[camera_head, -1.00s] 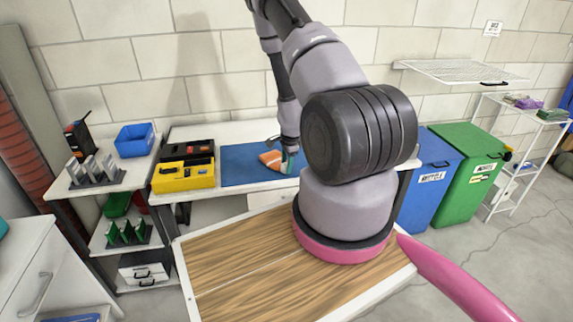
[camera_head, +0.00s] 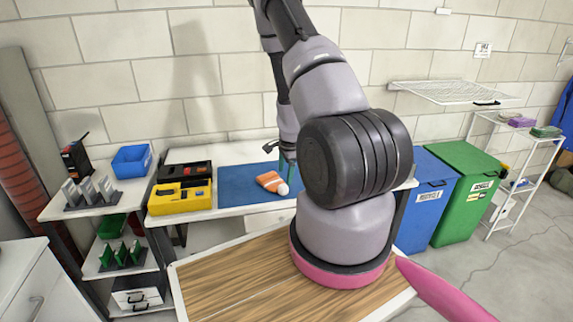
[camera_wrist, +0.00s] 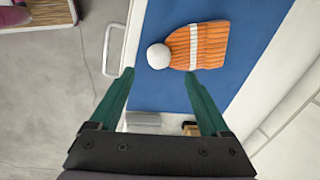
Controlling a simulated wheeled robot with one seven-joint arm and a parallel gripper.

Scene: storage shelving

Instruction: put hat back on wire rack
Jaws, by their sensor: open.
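The hat (camera_head: 271,183) is an orange knitted beanie with a white band and a white pompom. It lies on the blue mat (camera_head: 235,184) on the white workbench. In the wrist view the hat (camera_wrist: 197,46) lies beyond the fingertips, its pompom toward the left finger. My gripper (camera_wrist: 155,78) is open and empty, its green fingers apart and not visibly touching the hat. In the head view my gripper (camera_head: 287,172) is beside the hat, partly hidden by my arm. The wire rack (camera_head: 450,92) is a white wire shelf on the wall at right.
A yellow toolbox (camera_head: 180,196) stands left of the mat, with a blue bin (camera_head: 132,159) farther left. A blue bin with a lid (camera_head: 425,205) and a green one (camera_head: 465,190) stand below the wire rack. A white shelf unit (camera_head: 515,165) is at far right.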

